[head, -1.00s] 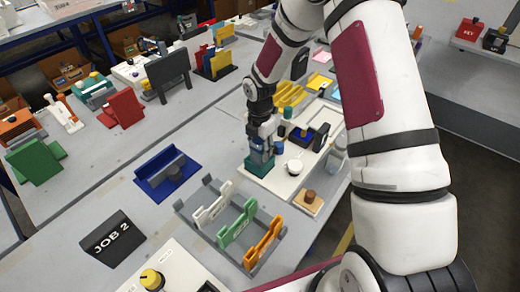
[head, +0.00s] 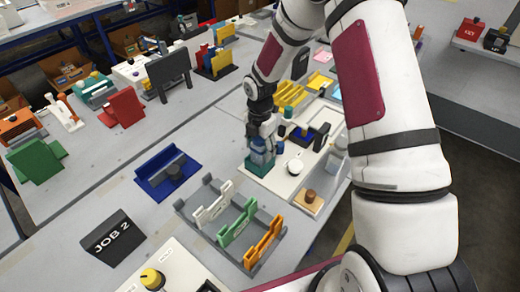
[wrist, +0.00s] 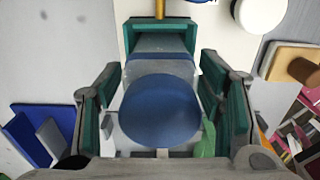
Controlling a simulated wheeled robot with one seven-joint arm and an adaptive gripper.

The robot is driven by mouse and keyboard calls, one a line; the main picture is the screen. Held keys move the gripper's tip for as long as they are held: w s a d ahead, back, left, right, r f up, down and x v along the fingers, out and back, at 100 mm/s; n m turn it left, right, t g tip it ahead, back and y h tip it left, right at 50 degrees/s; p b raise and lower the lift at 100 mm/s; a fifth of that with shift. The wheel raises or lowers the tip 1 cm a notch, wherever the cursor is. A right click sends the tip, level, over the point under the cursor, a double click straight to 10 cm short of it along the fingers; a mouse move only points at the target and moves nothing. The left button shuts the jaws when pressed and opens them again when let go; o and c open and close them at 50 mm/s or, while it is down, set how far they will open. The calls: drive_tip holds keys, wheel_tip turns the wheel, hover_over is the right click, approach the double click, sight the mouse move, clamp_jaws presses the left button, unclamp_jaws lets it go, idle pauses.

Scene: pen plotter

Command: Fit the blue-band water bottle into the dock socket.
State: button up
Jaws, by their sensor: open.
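The bottle with a blue cap (wrist: 160,110) stands between my gripper's fingers in the wrist view, with a blue band (wrist: 160,64) below the cap. My gripper (wrist: 160,88) is open, with a teal-padded finger on each side of the bottle and a gap showing on both sides. The teal dock socket (wrist: 124,42) surrounds the far end of the bottle; its depth in the socket is hidden. In the head view, my gripper (head: 262,142) is right above the teal dock (head: 256,168) on the white panel (head: 286,184).
A white round knob (head: 295,166) and a dark block (head: 319,137) stand on the panel beside the dock. A wooden block with a brown knob (head: 309,197) is at its front right. A blue holder (head: 168,174) and a grey rack (head: 212,232) are to the left and front.

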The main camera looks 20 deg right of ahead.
wheel_tip(320, 180, up, 11)
drive_tip(key=shift+b, duration=0.5)
drive_tip(key=s+d+r+m+t+h, duration=0.1)
drive_tip(key=s+r+m, duration=0.5)
drive_tip(key=r, duration=0.3)
drive_tip(key=s+r+m+t+h, duration=0.1)
drive_tip(key=s+r+m+t, duration=0.1)
drive_tip(key=s+r+m, duration=0.55)
drive_tip(key=s+r+m+t+y, duration=0.1)
drive_tip(key=s+r+m, duration=0.2)
drive_tip(key=s+m, duration=0.2)
drive_tip(key=s+r+m+t+y, duration=0.1)
drive_tip(key=s+r+m, duration=0.3)
drive_tip(key=s, duration=0.5)
drive_tip(key=shift+a+m, duration=0.45)
drive_tip(key=shift+m, duration=0.7)
